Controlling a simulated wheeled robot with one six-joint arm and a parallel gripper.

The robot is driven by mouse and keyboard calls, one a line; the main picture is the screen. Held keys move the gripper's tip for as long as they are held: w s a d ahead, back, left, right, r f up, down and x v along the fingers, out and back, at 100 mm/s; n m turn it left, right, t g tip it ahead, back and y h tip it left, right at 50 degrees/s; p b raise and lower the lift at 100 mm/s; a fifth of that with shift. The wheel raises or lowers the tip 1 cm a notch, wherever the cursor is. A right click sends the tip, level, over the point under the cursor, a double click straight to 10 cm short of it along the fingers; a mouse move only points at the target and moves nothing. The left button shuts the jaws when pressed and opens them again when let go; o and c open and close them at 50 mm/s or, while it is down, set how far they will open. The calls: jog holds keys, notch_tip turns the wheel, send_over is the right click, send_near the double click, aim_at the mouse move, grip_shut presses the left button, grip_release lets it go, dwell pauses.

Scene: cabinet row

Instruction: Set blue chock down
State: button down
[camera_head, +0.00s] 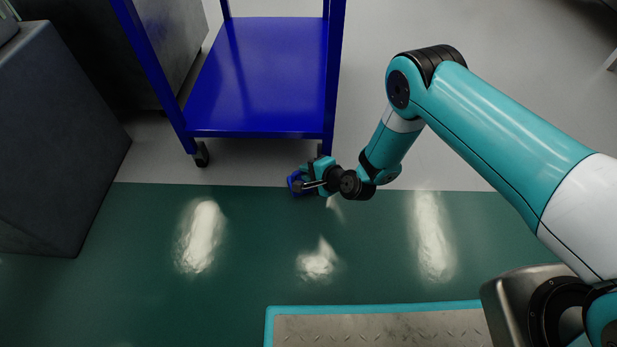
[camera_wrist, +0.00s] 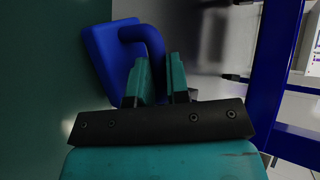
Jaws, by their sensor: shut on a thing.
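The blue chock (camera_head: 295,184) is at my gripper's end in the head view, low near the front edge of the blue cart. In the wrist view the chock (camera_wrist: 104,52) shows a flat blue body and a curved blue handle. My gripper (camera_wrist: 160,75) is shut on that handle, with one teal finger on each side. In the head view my gripper (camera_head: 309,186) is small and partly covers the chock. I cannot tell whether the chock touches the floor.
The blue cart (camera_head: 262,75) on casters stands just beyond my gripper. A dark grey cabinet (camera_head: 55,130) stands at the left. The green floor strip (camera_head: 150,240) is clear, with bright reflections. Grey floor (camera_head: 520,90) lies open at the right.

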jog(key=shift+w+f+b, duration=0.2)
jog(key=shift+f+b, duration=0.35)
jog(key=shift+f, duration=0.2)
jog(key=shift+r, duration=0.1)
jog(key=c, duration=1.1)
grip_release()
